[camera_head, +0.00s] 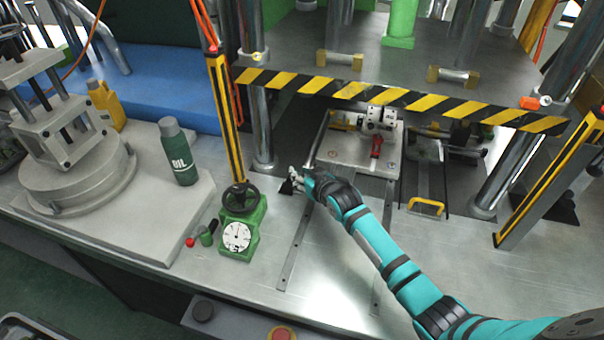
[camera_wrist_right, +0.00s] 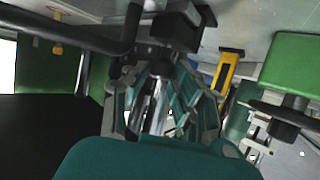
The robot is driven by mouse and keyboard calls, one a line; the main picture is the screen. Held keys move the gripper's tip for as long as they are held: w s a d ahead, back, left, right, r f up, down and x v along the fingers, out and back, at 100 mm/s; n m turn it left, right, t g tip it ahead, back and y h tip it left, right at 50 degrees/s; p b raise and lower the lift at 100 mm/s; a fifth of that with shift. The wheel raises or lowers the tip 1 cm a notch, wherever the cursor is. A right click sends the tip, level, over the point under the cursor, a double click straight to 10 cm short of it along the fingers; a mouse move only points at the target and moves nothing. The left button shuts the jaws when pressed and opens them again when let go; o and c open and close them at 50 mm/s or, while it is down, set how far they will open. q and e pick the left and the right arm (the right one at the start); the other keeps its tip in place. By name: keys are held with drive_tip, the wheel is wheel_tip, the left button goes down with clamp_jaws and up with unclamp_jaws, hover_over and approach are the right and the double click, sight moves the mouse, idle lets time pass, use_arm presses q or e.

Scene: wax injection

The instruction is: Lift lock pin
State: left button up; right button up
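A small red part (camera_head: 376,146), which may be the lock pin, stands upright on the silver mould plate (camera_head: 350,157) under the press. I cannot tell its exact shape. My right gripper (camera_head: 292,182) is left of that plate, apart from the red part, low over the metal table. The red part is not clear in that view. My left gripper is not in view.
A striped bar (camera_head: 400,97) crosses above the mould. A press column (camera_head: 262,130) stands behind my right gripper. A green gauge stand (camera_head: 240,225) and a green oil bottle (camera_head: 178,152) are to the left. A yellow handle (camera_head: 425,207) lies right of the mould.

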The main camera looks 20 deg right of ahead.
clamp_jaws()
wheel_tip(320, 180, up, 3)
drive_tip(key=p, duration=0.2)
drive_tip(key=shift+f+p, duration=0.1)
drive_tip(key=shift+p, duration=0.25)
drive_tip(key=shift+w+f, duration=0.1)
drive_tip(key=shift+o, duration=1.3)
unclamp_jaws()
drive_tip(key=o, duration=0.3)
drive_tip(key=shift+o, duration=0.2)
